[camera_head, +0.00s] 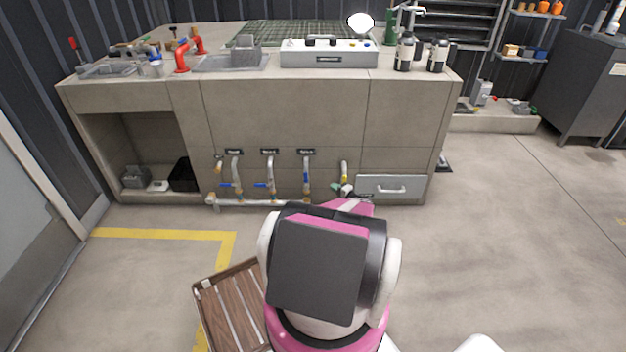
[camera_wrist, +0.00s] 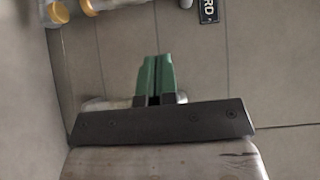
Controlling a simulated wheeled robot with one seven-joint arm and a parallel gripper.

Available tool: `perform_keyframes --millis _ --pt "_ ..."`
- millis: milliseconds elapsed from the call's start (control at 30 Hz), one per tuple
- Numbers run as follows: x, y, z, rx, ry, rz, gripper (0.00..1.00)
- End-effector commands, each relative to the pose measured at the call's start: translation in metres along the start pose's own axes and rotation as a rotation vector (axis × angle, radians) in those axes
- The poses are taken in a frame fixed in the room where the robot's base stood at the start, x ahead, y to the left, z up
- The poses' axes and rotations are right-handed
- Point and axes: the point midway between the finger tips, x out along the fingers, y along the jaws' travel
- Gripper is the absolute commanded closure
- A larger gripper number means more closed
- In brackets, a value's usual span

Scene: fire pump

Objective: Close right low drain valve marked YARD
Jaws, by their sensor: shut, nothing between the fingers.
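A black plate with white letters, of which "RD" shows, is the YARD label (camera_wrist: 208,11) at the top of the wrist view, cut off by the edge. In the head view several pipes come down the front of the concrete counter, with small labels above three of them. A blue valve handle (camera_head: 262,185) shows on the middle pipe; I cannot read which pipe is YARD. Pipe parts with yellow fittings (camera_wrist: 56,13) show at top left in the wrist view. My gripper (camera_wrist: 156,72) is shut and empty, its green fingers apart from these fittings. My arm hides part of the lower right pipework in the head view.
A horizontal pipe (camera_head: 250,202) runs low along the counter front. A slatted wooden piece (camera_head: 233,300) lies left of my arm. The floor to the right is clear.

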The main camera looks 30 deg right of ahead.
Motion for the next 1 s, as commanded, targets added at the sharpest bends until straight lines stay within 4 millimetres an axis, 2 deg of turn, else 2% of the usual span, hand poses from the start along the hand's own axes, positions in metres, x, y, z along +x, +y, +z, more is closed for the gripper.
perform_keyframes --millis 267,367,800,1000 --pt "0.009 0.0 0.0 0.0 -0.002 0.0 1.0" --pt "0.022 0.001 0.0 -0.001 -0.003 0.001 1.0" --pt "0.103 0.001 -0.001 -0.001 -0.003 0.001 1.0" --pt "0.12 0.0 0.021 0.0 -0.003 0.001 1.0"
